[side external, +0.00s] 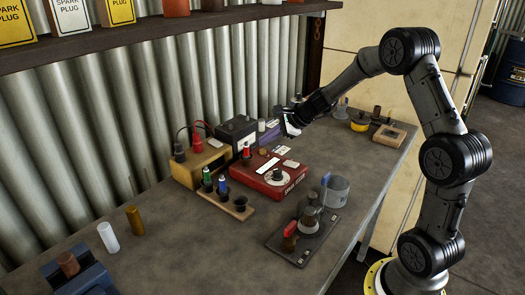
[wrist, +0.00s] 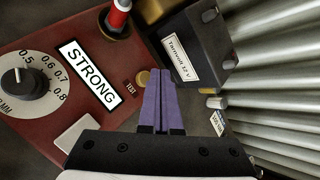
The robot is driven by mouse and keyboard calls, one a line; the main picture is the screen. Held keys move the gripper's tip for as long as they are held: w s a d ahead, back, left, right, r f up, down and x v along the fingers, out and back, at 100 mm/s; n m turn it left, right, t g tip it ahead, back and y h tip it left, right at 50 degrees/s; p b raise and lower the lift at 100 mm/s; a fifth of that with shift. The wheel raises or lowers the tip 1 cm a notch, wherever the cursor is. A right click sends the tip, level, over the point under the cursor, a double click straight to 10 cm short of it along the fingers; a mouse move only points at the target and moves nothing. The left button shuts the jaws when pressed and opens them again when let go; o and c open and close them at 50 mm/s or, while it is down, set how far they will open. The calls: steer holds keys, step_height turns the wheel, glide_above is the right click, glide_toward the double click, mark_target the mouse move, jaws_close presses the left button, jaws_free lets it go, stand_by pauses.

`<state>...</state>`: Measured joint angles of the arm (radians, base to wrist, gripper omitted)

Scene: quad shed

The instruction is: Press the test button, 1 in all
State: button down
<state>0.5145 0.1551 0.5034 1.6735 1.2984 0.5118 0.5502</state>
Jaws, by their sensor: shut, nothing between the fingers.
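The red tester box (side external: 285,187) sits on the bench and carries a white dial (side external: 276,177). In the wrist view it shows a STRONG plate (wrist: 88,77) and a small TEST label (wrist: 130,88). Beside that label is a round brass-coloured button (wrist: 143,77), the test button. My gripper (wrist: 161,72) is shut and empty, its purple fingers close to the right of the button in the picture. In the side view my gripper (side external: 266,133) is behind the box's far end. I cannot tell its height above the button or whether it touches anything.
A dark battery (wrist: 198,48) labelled 12 V stands close to my fingertips. A red-topped post (wrist: 119,15) rises from the box.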

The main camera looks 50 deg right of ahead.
mark_target(266, 154)
step_height(266, 154, up, 5)
steer(key=shift+f, duration=0.15)
stand_by(0.3)
stand_by(0.4)
